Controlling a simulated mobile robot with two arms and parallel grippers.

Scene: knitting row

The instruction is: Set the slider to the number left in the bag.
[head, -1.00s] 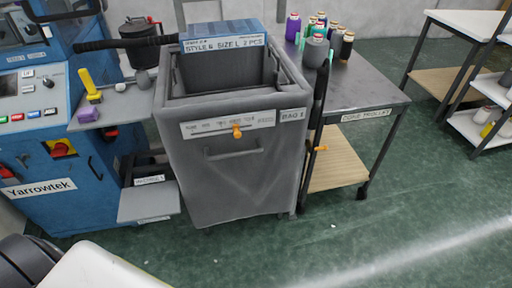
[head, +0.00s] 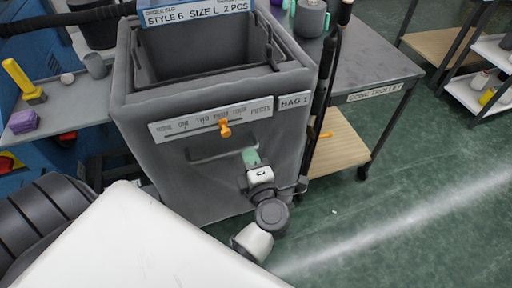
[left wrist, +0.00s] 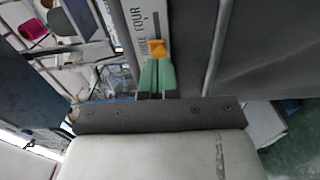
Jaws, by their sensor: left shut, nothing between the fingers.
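The grey bag (head: 150,135), labelled BAG 1, stands in the middle of the head view. Its open top shows a dark interior; I cannot make out pieces inside. A blue-edged card (head: 195,12) at its back reads STYLE B SIZE L 2 PCS. On its front is a white number scale (head: 178,125) with the orange slider knob (head: 225,129). In the left wrist view the knob (left wrist: 157,48) is beside what looks like THREE, with FOUR farther along. My left gripper (head: 250,156) is shut and empty, its green fingertips (left wrist: 157,65) just below the knob; contact is unclear.
A cone trolley (head: 365,70) stands right of the bag, with a grey cone (head: 312,18) on top. A side shelf (head: 60,118) at left holds a yellow-handled tool (head: 22,80) and a purple block (head: 23,121). Green floor is open at the right.

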